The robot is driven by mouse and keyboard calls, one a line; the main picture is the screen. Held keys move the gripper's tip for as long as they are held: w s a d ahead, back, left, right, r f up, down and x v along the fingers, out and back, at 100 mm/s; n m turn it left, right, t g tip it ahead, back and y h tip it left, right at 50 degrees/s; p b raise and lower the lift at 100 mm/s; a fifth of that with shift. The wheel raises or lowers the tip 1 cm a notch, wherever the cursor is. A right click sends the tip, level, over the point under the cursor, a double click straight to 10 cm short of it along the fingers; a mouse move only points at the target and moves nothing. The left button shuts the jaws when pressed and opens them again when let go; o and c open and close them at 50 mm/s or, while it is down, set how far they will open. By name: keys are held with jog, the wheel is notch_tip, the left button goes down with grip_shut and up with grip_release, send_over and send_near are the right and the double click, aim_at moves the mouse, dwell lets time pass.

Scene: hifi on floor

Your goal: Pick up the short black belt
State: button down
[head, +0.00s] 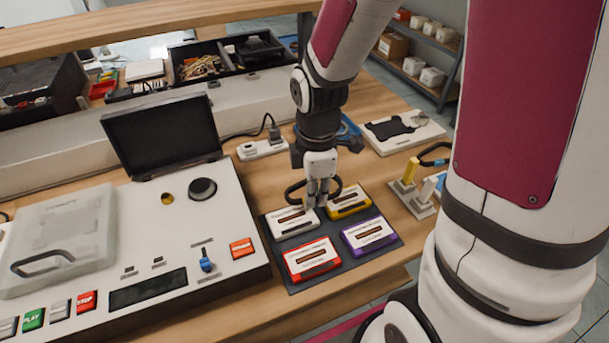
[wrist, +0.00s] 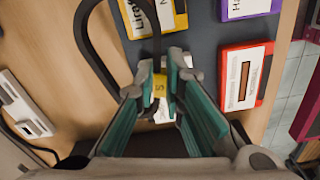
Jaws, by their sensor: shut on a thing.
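The short black belt (head: 293,190) is a thin dark loop with a small yellow tag marked "S" (wrist: 160,86). My gripper (head: 316,201) points down over the cassettes and is shut on the belt. In the wrist view the tag sits between the fingertips of my gripper (wrist: 161,78), and the belt (wrist: 88,45) curves out to the upper left. In the head view the loop extends on both sides of the fingers. It looks to be above or just at the cassettes; the exact height is unclear. Part of the belt is hidden by the fingers.
A dark mat (head: 384,256) holds white (head: 291,224), yellow (head: 348,203), red (head: 311,259) and purple (head: 369,235) cassettes. A tape deck (head: 190,245) stands at the left. A second dark loop (head: 434,155) and a small stand (head: 410,197) are to the right.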

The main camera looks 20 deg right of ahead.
jog(key=s, duration=0.5)
jog(key=shift+r, duration=0.3)
jog(key=p, duration=0.2)
jog(key=shift+s+r+p, duration=0.2)
jog(key=shift+p, duration=0.2)
jog(key=shift+s+d+p, duration=0.1)
jog(key=shift+s+p, duration=0.05)
jog(key=shift+p, duration=0.75)
jog(key=shift+s+r+p, duration=0.1)
jog(key=shift+s+p, duration=0.05)
jog(key=shift+p, duration=0.5)
jog(key=s+p, duration=0.1)
jog(key=p, duration=0.2)
jog(key=shift+s+p, duration=0.25)
jog(key=shift+p, duration=0.15)
